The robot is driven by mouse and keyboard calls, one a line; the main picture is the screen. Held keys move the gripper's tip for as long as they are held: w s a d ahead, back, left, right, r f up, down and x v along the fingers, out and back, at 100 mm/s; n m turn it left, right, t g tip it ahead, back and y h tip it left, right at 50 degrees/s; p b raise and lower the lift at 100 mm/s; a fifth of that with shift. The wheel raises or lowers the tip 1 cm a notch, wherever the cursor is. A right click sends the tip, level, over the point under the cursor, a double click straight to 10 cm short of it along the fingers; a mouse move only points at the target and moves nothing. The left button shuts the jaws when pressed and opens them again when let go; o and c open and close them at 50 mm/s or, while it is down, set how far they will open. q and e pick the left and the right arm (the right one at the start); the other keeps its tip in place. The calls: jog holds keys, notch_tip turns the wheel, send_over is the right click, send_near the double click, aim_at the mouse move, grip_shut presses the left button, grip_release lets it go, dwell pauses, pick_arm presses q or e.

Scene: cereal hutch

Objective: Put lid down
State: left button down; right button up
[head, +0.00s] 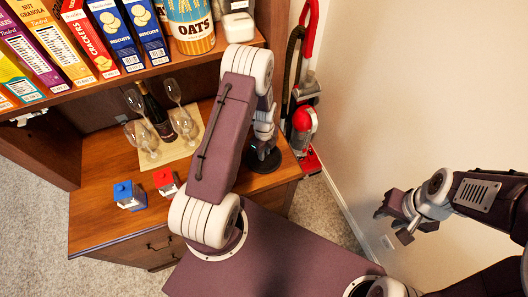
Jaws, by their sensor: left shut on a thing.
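A dark round disc (263,160), which looks like the lid, is at the right end of the wooden counter (100,220). My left gripper (264,146) points down at it and is shut on it, and partly covers its middle. I cannot tell whether the disc touches the counter or hangs just above it. My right gripper (392,224) is open and empty, off to the right in front of the wall, well away from the counter.
Wine glasses (148,140) and a dark bottle (158,118) stand on a mat. Blue (129,196) and red (165,181) small boxes stand in front. Cereal boxes (90,40) and an oats canister (190,25) fill the shelf above. A red vacuum (303,120) stands right.

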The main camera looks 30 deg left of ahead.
pick_arm(q)
jog(key=shift+f, duration=0.1)
jog(key=c, duration=1.2)
grip_release()
jog(key=shift+c, duration=0.2)
notch_tip(320, 180, up, 12)
jog(key=s+d+r+n, duration=0.3)
jog(key=s+n, duration=0.3)
jog(key=n, duration=0.4)
jog(key=s+d+r+n+t, duration=0.1)
jog(key=s+d+r+n, duration=0.3)
jog(key=n, duration=0.6)
jog(key=s, duration=0.2)
jog(key=shift+s+d+r+n, duration=0.2)
jog(key=shift+s+d+n, duration=0.1)
jog(key=shift+s, duration=0.1)
